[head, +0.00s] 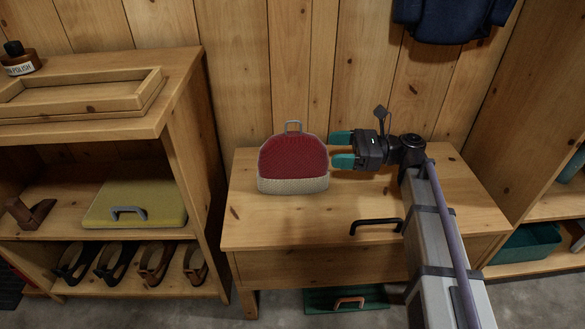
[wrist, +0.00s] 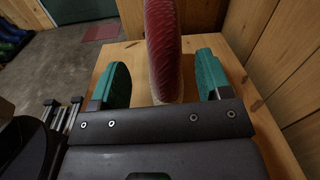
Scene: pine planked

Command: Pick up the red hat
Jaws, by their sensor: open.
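The red hat (head: 293,158) is a knitted dome with a cream band along its bottom and a grey loop handle on top. It stands upright on the wooden bench top (head: 365,220) in the head view. My gripper (head: 342,149) is just to the right of the hat, level with its side, with its teal fingers apart and pointing left at it. In the wrist view the hat (wrist: 163,45) rises edge-on ahead, between the two open fingers (wrist: 160,82). Whether the fingertips overlap the hat's edge I cannot tell.
A plank wall (head: 300,60) stands close behind the bench. At left is a shelf unit (head: 190,130) with a wooden tray (head: 75,112), a yellow case (head: 150,197) and shoes (head: 150,262). A dark blue garment (head: 450,18) hangs above. A black handle (head: 376,224) is near the bench's front.

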